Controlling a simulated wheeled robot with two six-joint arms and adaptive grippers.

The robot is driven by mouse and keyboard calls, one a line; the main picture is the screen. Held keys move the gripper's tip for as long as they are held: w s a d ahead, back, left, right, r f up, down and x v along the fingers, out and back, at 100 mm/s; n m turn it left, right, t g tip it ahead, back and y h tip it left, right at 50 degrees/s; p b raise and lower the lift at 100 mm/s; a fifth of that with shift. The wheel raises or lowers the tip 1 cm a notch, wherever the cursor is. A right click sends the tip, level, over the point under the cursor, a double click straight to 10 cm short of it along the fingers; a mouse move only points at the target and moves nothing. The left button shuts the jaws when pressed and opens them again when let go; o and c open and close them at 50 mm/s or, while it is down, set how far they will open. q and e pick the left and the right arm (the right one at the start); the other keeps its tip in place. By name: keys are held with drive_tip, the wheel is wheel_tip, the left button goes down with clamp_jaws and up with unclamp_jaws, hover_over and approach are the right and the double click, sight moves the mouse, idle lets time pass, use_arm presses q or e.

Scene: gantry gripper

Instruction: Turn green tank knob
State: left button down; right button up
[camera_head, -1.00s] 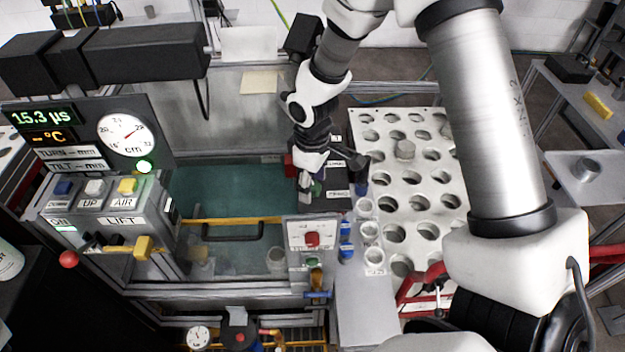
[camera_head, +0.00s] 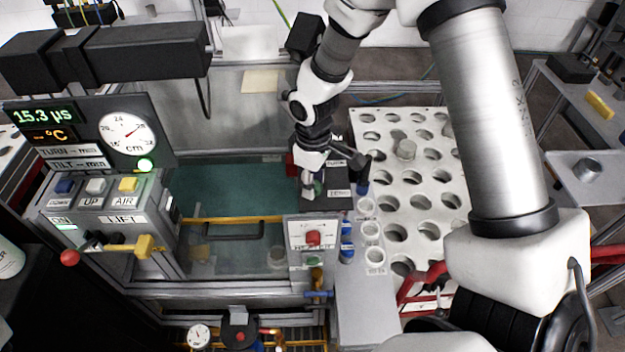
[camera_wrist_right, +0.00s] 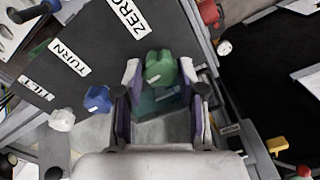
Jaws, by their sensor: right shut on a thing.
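The green knob (camera_wrist_right: 160,68) sits on the dark panel, between the fingers of my right gripper (camera_wrist_right: 160,78) in the right wrist view. The fingers are shut on it, one on each side. In the head view my right gripper (camera_head: 312,178) points down at the panel beside the tank, and the green knob (camera_head: 319,188) shows small at its tips. A blue knob (camera_wrist_right: 97,98) and a white knob (camera_wrist_right: 62,120) stand to the left in the wrist view, near labels reading TURN, TILT and ZERO. My left gripper is not recognisable in any view.
The teal tank (camera_head: 225,190) lies left of my right gripper. A white perforated rack (camera_head: 425,205) and white cups (camera_head: 371,232) stand right of it. The HEATER box with a red knob (camera_head: 313,238) is in front. The lift panel (camera_head: 120,219) is at left.

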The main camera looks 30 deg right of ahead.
drive_tip(key=shift+s+f+m, duration=0.1)
drive_tip(key=shift+s+m, duration=0.05)
drive_tip(key=shift+m, duration=0.25)
drive_tip(key=m+b, duration=0.2)
drive_tip(key=m, duration=0.2)
drive_tip(key=shift+f, duration=0.1)
drive_tip(key=m+b, duration=0.1)
drive_tip(key=m, duration=0.5)
drive_tip(key=shift+b, duration=0.35)
drive_tip(key=m+b, duration=0.1)
drive_tip(key=m, duration=0.4)
drive_tip(key=shift+d+b, duration=0.1)
drive_tip(key=shift+b, duration=0.25)
drive_tip(key=m+b, duration=0.1)
drive_tip(key=m, duration=0.4)
drive_tip(key=shift+m+b, duration=0.3)
drive_tip(key=shift+m, duration=0.1)
drive_tip(key=o, duration=1.1)
drive_tip(key=shift+r, duration=0.2)
